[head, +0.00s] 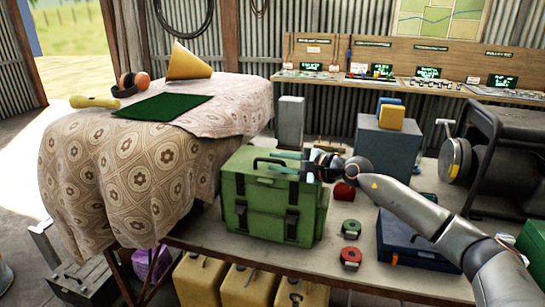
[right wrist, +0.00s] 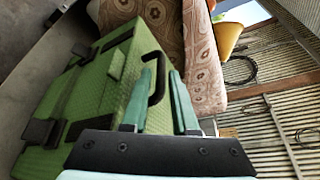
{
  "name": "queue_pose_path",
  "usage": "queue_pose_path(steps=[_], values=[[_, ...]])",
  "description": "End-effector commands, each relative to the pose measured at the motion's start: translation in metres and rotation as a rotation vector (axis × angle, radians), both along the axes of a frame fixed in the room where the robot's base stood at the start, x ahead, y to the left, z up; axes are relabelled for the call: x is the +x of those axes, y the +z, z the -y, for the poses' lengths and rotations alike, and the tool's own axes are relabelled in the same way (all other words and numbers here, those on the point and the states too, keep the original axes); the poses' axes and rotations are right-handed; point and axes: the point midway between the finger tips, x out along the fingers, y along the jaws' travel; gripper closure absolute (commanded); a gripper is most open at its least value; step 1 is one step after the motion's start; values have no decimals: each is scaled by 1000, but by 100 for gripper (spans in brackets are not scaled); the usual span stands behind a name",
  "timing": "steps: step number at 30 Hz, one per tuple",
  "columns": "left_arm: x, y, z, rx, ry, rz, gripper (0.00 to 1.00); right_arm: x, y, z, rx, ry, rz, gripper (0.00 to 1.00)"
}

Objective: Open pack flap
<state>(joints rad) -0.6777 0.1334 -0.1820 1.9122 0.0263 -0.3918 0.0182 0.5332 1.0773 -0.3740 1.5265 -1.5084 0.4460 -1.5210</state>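The green pack (head: 268,212) stands upright on the table, with two dark straps and buckles on its front. It also shows tilted in the right wrist view (right wrist: 105,85), where its black handle (right wrist: 157,68) stands up from the top. My right gripper (head: 280,162) is over the pack's top, its arm coming in from the right. The flap looks closed. My left gripper is not in view.
Red (head: 351,257) and green (head: 348,225) rolls and a blue case (head: 415,247) lie right of the pack. A grey box (head: 388,145) stands behind them. A cloth-covered mound (head: 130,165) rises at the left. Yellow cans (head: 248,287) stand below the table.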

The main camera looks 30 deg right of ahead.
Motion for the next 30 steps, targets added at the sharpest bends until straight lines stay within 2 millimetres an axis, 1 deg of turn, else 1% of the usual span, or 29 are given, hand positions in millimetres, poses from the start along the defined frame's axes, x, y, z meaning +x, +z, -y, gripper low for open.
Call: queue_pose_path(steps=[1,6,17,24,30], values=[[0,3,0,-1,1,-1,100,6,1,-1,4,-2,1,73],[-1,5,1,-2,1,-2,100,17,-3,-6,2,-1,0,73],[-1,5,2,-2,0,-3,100,20,-5,-7,0,-1,0,73],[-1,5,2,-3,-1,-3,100,20,-5,-6,1,-1,-1,100],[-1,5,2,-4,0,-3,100,19,-5,-6,1,-1,-1,100]])
